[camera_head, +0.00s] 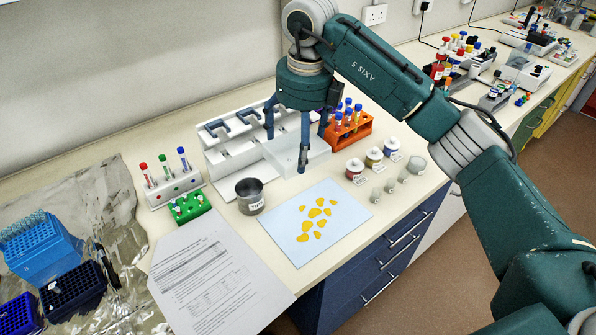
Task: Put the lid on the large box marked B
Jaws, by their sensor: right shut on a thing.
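My right gripper (292,150) is above the middle of the bench, its fingers pointing down around a clear, frosted, box-shaped lid (312,157). It is shut on this lid, which is in front of the white pipette stand; I cannot tell if the lid touches the bench. A large light-blue tip box (45,258) stands at the far left on foil, open, with several tips showing on top. Two smaller dark-blue racks, one (73,292) and another (18,315), are in front of it. No letter B is readable on any box. My left gripper is out of view.
A tube rack (177,190), green rack (190,207), steel cup (250,196) and printed sheet (215,280) lie between lid and blue box. A blue sheet with yellow pieces (335,222) is in front; an orange rack (347,131) and jars (374,158) are right.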

